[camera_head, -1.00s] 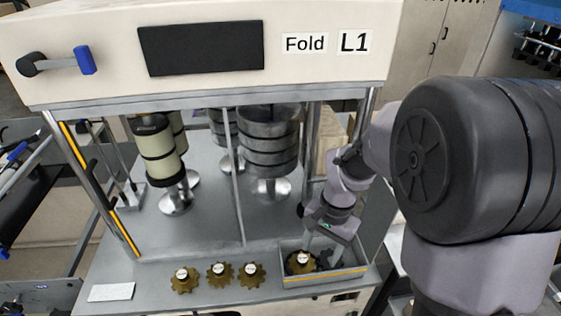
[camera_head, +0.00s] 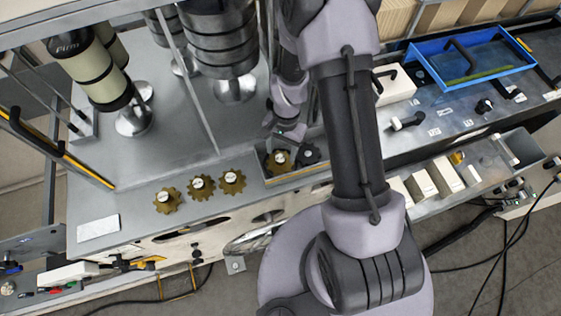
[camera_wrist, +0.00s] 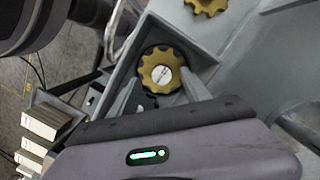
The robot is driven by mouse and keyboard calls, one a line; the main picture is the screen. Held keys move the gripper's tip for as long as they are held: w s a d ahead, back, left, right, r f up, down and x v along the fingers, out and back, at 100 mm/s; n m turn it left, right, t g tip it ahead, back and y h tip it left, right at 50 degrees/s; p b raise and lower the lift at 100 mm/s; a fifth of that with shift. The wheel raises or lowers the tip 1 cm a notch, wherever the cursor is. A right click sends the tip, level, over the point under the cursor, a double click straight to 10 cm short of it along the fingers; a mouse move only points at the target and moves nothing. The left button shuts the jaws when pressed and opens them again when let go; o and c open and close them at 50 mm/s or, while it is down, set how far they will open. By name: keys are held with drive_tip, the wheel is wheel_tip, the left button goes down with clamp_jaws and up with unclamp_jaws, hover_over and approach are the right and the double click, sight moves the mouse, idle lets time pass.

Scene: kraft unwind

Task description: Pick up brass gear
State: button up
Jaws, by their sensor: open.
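A brass gear (camera_head: 280,161) with a pale round hub lies in a shallow grey tray (camera_head: 309,172) with a yellow stripe along its front. A dark gear (camera_head: 310,154) lies beside it. In the wrist view, the brass gear (camera_wrist: 160,70) shows between the two fingers of my gripper (camera_wrist: 158,79). The fingers are apart on either side of it, and I cannot tell whether they touch it. In the head view, my gripper (camera_head: 287,136) is just above and behind that gear. The dark gear is mostly hidden in the wrist view.
Three more brass gears (camera_head: 199,187) lie in a row on the grey deck left of the tray. A white card (camera_head: 98,228) lies further left. Posts and rollers (camera_head: 210,37) stand behind. A blue tray (camera_head: 474,61) sits on the bench at right.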

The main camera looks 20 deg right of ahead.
sight(280, 161)
wheel_tip(280, 161, down, 3)
drive_tip(key=shift+a+r, duration=0.1)
drive_tip(key=shift+a, duration=0.05)
drive_tip(key=shift+c, duration=0.9)
clamp_jaws()
drive_tip(key=shift+r, duration=0.1)
